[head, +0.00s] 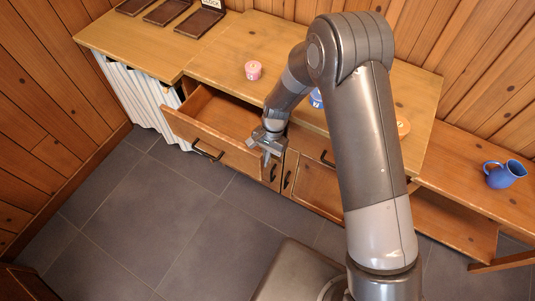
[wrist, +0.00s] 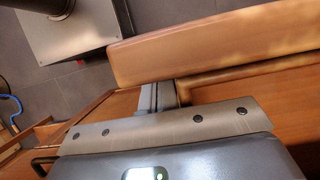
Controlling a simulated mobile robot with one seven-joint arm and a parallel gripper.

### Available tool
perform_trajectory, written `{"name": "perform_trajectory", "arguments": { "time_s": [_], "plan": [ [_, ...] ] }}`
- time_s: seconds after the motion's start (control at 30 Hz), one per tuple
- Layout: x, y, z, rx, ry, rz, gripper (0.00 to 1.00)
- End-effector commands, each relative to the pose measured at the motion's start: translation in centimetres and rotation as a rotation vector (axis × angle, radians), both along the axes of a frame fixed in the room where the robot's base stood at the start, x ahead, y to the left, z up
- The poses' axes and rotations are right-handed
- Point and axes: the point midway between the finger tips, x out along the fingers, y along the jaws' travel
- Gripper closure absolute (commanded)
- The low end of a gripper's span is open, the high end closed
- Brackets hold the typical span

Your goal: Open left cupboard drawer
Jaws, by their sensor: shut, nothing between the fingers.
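The left cupboard drawer (head: 200,128) stands pulled out from the cupboard in the head view, and part of its empty inside shows. Its front carries a dark handle (head: 207,151). My gripper (head: 267,158) is shut and empty at the right end of the drawer front, away from the handle. In the wrist view the shut fingers (wrist: 162,97) are close beside the drawer front (wrist: 215,45); I cannot tell whether they touch it. My arm hides part of the cupboard front.
The wooden cupboard top (head: 225,65) bears a pink cup (head: 253,70) and dark trays (head: 200,22). A blue mug (head: 504,174) stands on the right bench. The tiled floor (head: 150,220) in front is clear.

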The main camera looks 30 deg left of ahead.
Motion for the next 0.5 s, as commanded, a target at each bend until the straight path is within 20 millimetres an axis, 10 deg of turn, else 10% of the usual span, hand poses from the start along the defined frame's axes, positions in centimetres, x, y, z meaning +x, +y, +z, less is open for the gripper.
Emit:
{"name": "perform_trajectory", "arguments": {
  "time_s": [0.3, 0.5],
  "plan": [
    [-8.6, 0.0, 0.1, 0.0, 0.003, 0.005, 1.0],
    [-10.5, 0.0, 0.0, -0.001, 0.002, 0.002, 1.0]
  ]
}}
